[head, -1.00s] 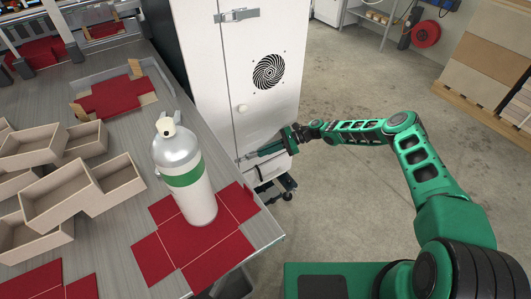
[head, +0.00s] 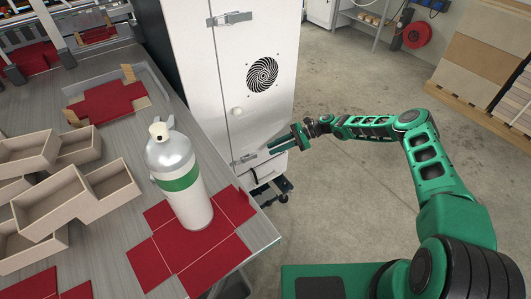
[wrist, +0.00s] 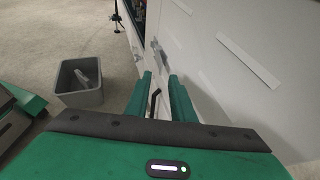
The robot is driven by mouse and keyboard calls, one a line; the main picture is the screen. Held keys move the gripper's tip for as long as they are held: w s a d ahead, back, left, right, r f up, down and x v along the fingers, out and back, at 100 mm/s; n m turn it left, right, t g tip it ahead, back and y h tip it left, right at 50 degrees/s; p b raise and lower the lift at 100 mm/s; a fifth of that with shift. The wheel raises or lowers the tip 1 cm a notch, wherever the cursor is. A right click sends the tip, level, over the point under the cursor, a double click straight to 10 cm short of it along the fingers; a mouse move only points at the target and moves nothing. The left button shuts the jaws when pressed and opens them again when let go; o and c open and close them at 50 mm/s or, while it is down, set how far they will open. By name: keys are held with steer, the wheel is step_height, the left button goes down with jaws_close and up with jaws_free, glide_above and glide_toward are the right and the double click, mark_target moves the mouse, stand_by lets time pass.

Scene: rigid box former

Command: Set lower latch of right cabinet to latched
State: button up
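The right cabinet is the tall white cabinet (head: 216,92) beyond the table, with a round black vent on its side. Its lower latch (head: 246,157) is a small metal fitting low on the door edge; its lever position is too small to tell. My gripper (head: 276,165) is beside the lower latch, just to its right. In the wrist view my gripper (wrist: 161,88) has its two green fingers apart. A thin dark bent bar (wrist: 154,101) shows between them; I cannot tell whether they touch it. A metal fitting (wrist: 156,46) shows beyond the fingertips.
An upper latch (head: 229,18) sits higher on the cabinet. The table (head: 118,231) at left holds a silver bottle (head: 182,180), open trays (head: 72,205) and red flat blanks (head: 160,249). A grey bin (wrist: 81,84) stands on the floor.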

steer(key=v, duration=0.3)
steer(key=shift+d+r, duration=0.1)
steer(key=shift+d, duration=0.1)
stand_by(0.3)
steer(key=s+d+r+n+h, duration=0.35)
steer(key=s+d+r, duration=0.35)
steer(key=d+r, duration=0.3)
steer(key=s+d+r+n+h, duration=0.2)
steer(key=s+d+r+h, duration=0.45)
steer(key=r, duration=0.55)
steer(key=s+d+r+n+h, duration=0.2)
steer(key=s+d+r+n, duration=0.1)
steer(key=s+d+r, duration=0.65)
steer(key=s+d+r+t+h, duration=0.1)
steer(key=s+d+r, duration=0.2)
steer(key=s+r, duration=0.3)
steer(key=s+d+r+t, duration=0.1)
steer(key=s+d+r, duration=0.2)
steer(key=s, duration=0.5)
steer(key=s+d, duration=0.1)
steer(key=s, duration=1.2)
steer(key=shift+s+r+n+t, duration=0.2)
steer(key=shift+s+n+t, duration=0.15)
steer(key=shift+t, duration=0.05)
